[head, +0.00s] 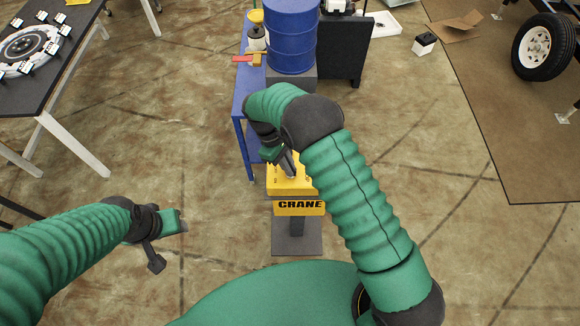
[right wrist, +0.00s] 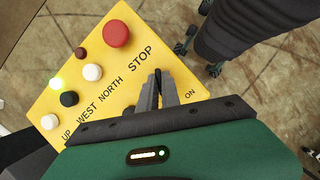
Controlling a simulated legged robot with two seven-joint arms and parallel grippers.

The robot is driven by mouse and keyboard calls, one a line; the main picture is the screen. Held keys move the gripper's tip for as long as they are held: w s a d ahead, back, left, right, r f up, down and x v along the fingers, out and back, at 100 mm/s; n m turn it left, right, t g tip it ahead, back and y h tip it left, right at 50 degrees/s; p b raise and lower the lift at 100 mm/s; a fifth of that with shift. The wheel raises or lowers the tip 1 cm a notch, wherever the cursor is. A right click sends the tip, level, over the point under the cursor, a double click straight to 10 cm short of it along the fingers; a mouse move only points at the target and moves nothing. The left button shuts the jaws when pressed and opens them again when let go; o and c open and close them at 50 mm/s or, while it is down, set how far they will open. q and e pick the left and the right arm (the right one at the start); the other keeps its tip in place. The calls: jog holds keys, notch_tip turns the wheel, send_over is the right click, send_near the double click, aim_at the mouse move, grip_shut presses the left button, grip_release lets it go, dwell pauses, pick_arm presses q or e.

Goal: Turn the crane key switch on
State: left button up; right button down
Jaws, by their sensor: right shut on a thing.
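The yellow crane panel (head: 290,187) stands on a post above a grey base plate, with a CRANE sign (head: 299,208) on its front. In the right wrist view the panel (right wrist: 118,58) shows the words STOP, NORTH, WEST, UP and ON. My right gripper (head: 287,163) reaches down to the panel. In the right wrist view its grey fingers (right wrist: 158,88) are shut at the crane key switch beside the ON label; they hide most of the switch, and its turn position cannot be told. My left gripper (head: 168,238) hangs over the floor at left, away from the panel; its jaw opening is unclear.
A dark table (head: 45,72) is at left. Floor around the post is clear.

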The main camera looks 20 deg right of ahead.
jog(key=c, duration=1.6)
grip_release()
jog(key=shift+w+a, duration=0.15)
jog(key=shift+w, duration=0.2)
jog(key=shift+o, duration=0.2)
jog(key=shift+a, duration=0.1)
jog(key=shift+w+a+r+b, duration=0.1)
jog(key=shift+a+r+b, duration=0.05)
jog(key=shift+r+b, duration=0.3)
pick_arm(q)
jog(key=b+x, duration=0.1)
jog(key=x, duration=0.1)
jog(key=b+x, duration=0.2)
jog(key=shift+s+a, duration=0.15)
jog(key=shift+s, duration=0.1)
pick_arm(e)
jog(key=v, duration=1.5)
jog(key=shift+w+a+r, duration=0.25)
jog(key=shift+r, duration=0.05)
